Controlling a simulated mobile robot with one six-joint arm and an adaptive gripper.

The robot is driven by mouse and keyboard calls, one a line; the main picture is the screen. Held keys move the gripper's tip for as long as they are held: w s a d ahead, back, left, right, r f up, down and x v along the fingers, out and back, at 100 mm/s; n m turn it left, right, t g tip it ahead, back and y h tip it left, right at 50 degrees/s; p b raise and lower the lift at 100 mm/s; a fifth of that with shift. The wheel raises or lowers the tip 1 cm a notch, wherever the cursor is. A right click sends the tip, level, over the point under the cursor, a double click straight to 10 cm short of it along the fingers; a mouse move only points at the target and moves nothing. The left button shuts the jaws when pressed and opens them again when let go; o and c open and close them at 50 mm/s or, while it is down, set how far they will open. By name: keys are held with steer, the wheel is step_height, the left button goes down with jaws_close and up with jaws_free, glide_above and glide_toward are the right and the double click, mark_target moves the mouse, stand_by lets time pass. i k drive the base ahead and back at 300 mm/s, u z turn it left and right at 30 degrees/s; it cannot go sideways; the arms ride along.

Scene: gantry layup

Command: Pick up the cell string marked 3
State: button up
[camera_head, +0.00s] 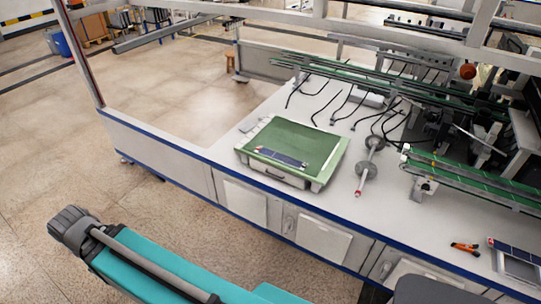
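A dark blue cell string (281,157) lies flat on the green top of a case (292,136) on the white bench. Another dark blue cell piece (515,250) lies at the right edge of the bench, partly cut off by the picture. A small pale mark shows near the right end of the string on the case, but no number is readable on either piece. A teal link of my arm crosses the lower left. My gripper is not in view.
A spool on a rod (369,167) stands right of the case, with loose black cables (340,108) behind. An orange-and-black tool (465,247) lies near the bench's front edge. Green conveyor rails (470,171) fill the right. Open floor (60,130) lies left.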

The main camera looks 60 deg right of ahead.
mark_target(282, 158)
steer(key=i, duration=1.15)
steer(key=z, duration=3.15)
